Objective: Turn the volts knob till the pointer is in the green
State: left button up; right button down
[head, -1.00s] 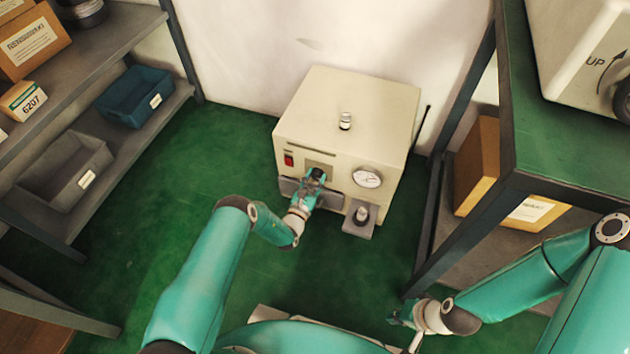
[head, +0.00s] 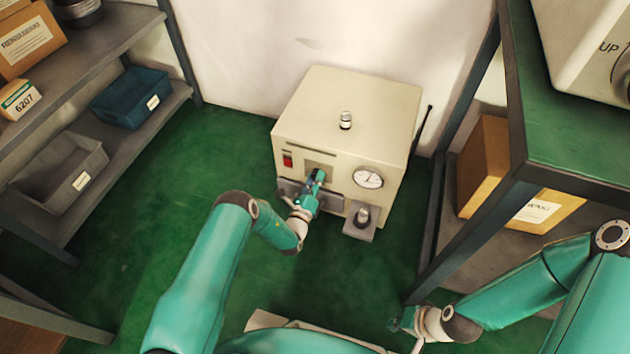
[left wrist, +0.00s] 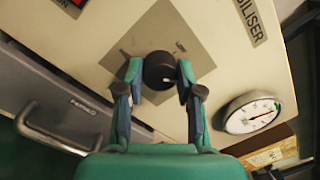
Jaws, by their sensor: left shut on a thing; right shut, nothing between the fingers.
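The black volts knob (left wrist: 159,71) sits on a grey square plate on the front of a cream stabiliser box (head: 345,100). My left gripper (head: 318,176) is shut on the knob, with one finger on each side of it in the left wrist view (left wrist: 158,75). The round white dial (head: 368,177) is right of the knob and also shows in the left wrist view (left wrist: 253,113). A thin reddish line shows on it, but I cannot make out a green band or the pointer's exact reading. My right gripper (head: 397,322) is shut and empty, low and away from the box.
A red switch (head: 287,160) is left of the knob. A drawer with a bar handle (left wrist: 40,130) lies below it. A small block with a round post (head: 361,217) stands at the box's front right. Shelves stand left (head: 120,45) and right (head: 575,150).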

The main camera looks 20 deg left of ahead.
pick_arm(q)
jog(key=shift+f+n, duration=0.15)
jog(key=shift+n, duration=1.35)
jog(key=shift+a, duration=0.1)
jog(key=o, duration=1.2)
jog(key=shift+c, duration=0.2)
jog(key=shift+s, duration=0.15)
jog(key=s, duration=1.1)
jog(key=shift+s+f, duration=0.4)
